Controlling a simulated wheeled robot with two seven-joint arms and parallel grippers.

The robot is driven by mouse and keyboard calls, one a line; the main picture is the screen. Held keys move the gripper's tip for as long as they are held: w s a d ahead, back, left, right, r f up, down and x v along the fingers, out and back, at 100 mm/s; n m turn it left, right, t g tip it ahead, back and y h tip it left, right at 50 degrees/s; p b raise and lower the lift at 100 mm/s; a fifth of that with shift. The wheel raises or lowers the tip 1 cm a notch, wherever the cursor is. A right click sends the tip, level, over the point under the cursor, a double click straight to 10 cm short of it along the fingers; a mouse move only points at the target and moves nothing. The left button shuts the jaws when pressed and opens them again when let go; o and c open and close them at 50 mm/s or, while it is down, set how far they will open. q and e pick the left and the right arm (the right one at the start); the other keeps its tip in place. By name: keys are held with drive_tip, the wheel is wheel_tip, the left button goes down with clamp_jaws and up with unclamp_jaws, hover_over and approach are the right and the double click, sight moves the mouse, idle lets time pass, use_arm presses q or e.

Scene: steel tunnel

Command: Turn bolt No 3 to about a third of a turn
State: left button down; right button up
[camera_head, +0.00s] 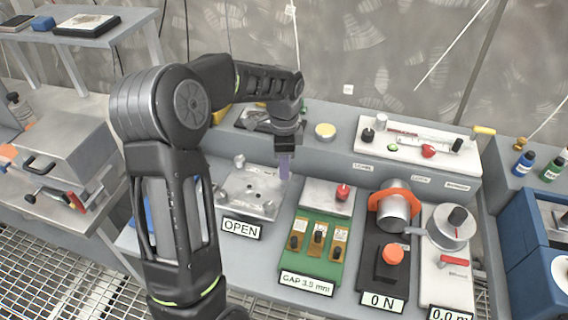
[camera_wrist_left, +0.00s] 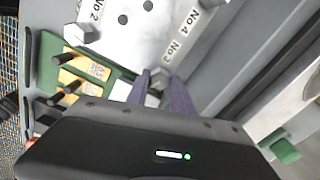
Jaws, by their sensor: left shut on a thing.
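The grey metal plate (camera_head: 240,187) stands on the bench behind a sign reading OPEN (camera_head: 241,230). In the left wrist view the plate (camera_wrist_left: 135,35) carries the marks No 2, No 3 and No 4. Bolt No 3 (camera_wrist_left: 158,78), a silver hex head beside its mark, sits between the two purple fingers of my left gripper (camera_wrist_left: 160,90). In the head view my left gripper (camera_head: 284,168) points down at the plate's right corner, shut on bolt No 3, which it hides there. Bolt No 2 (camera_wrist_left: 73,33) shows at the plate's other corner. My right gripper is in neither view.
A green board (camera_head: 312,245) with several dark knobs and a GAP 3.5 mm sign stands right of the plate. Further right are a black unit (camera_head: 384,265) with an orange knob and a white unit with a dial (camera_head: 450,225). A raised shelf (camera_head: 345,155) runs behind.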

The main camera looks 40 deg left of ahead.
use_arm(q)
drive_tip(key=shift+m, duration=0.5)
drive_tip(key=c, duration=1.1)
unclamp_jaws()
drive_tip(key=shift+r+b, duration=0.35)
drive_tip(key=shift+r, duration=3.6)
